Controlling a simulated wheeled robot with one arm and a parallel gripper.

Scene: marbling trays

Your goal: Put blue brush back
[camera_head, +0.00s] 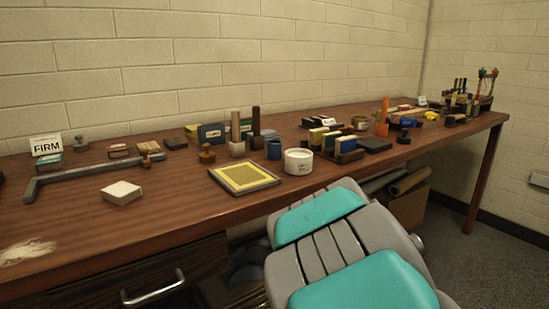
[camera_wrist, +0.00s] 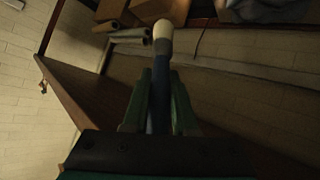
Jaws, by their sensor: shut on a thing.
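My gripper (camera_wrist: 160,88) shows in the wrist view, with its two dark green fingers shut on the blue brush (camera_wrist: 158,110). The brush has a blue handle, a grey band and a pale tip (camera_wrist: 162,29). The tip points away from the wrist, past the fingertips. The brush looks held in the air, apart from other things. In the head view my arm hides its own end, so neither gripper nor brush shows there. A cluster of upright brush-like items (camera_head: 460,86) stands at the far right end of the table; its holder is too small to make out.
A cardboard box (camera_head: 409,206) with rolls stands underneath.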

